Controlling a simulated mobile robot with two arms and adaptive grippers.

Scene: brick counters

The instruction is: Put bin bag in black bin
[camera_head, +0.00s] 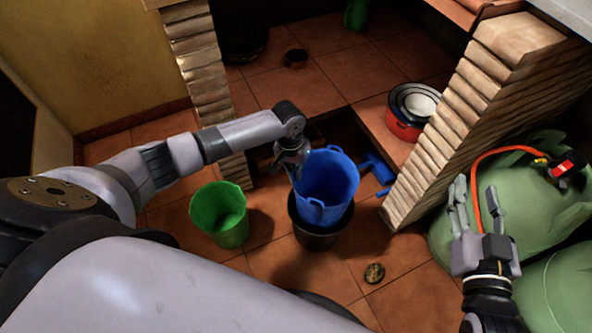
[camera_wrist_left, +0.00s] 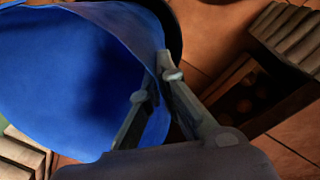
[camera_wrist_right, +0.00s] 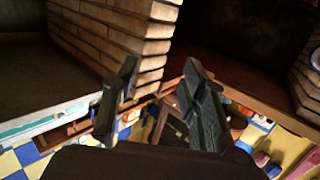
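The blue bin bag (camera_head: 326,178), open-topped like a bucket with loop handles, is over the black bin (camera_head: 318,238). Its lower part overlaps the bin's mouth; I cannot tell how deep it sits. My left gripper (camera_head: 296,165) is at the bag's left rim. In the left wrist view the fingers (camera_wrist_left: 154,84) straddle the edge of the blue bag (camera_wrist_left: 70,80), close together, one on each side, and appear shut on it. My right gripper (camera_head: 471,205) is off to the right, empty, with its fingers apart in the right wrist view (camera_wrist_right: 158,85).
A green bucket (camera_head: 220,215) stands left of the black bin. A blue object (camera_head: 379,170) lies behind to the right. A small round item (camera_head: 374,273) is on the floor. Brick pillars (camera_head: 470,110) flank the gap; green gas tanks (camera_head: 540,215) stand at right. Stacked pots (camera_head: 408,108) sit behind.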

